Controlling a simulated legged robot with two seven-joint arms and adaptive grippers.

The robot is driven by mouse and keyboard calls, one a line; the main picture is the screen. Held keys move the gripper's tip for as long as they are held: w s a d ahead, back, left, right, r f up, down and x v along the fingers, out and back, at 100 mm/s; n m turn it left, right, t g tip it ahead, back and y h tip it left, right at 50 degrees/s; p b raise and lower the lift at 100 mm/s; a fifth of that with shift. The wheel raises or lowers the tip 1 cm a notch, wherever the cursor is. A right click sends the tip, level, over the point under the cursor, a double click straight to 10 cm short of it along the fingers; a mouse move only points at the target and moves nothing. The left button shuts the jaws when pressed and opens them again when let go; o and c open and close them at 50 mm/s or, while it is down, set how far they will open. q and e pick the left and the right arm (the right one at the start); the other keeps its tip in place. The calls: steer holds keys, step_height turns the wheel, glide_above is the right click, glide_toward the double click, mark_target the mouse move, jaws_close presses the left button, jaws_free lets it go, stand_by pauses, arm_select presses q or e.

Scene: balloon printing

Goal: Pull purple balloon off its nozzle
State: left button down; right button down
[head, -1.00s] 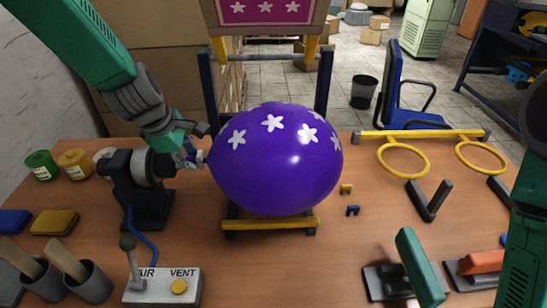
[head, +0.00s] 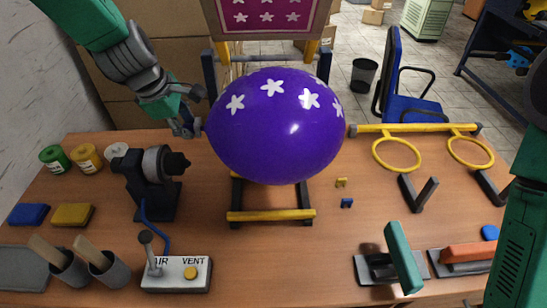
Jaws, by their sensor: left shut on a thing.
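The purple balloon (head: 275,135) with white stars hangs in the air in the middle of the head view, above the black and yellow stand. My left gripper (head: 195,126) is at the balloon's left end and is shut on its neck, which the fingers mostly hide. The dark nozzle (head: 178,163) points right from its black mount, below and left of the gripper. A gap shows between the nozzle and the balloon. My right arm stands at the right edge; its gripper is out of view.
The AIR/VENT box (head: 176,274) with its lever stands at the front. Cups with brushes (head: 70,270) and paint jars (head: 87,157) are at the left. A yellow bar with rings (head: 397,153), a green-handled tool (head: 403,258) and a red-handled tool (head: 470,247) are at the right.

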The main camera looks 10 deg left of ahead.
arm_select(q)
steer(key=shift+r, duration=3)
steer(key=shift+f, duration=0.15)
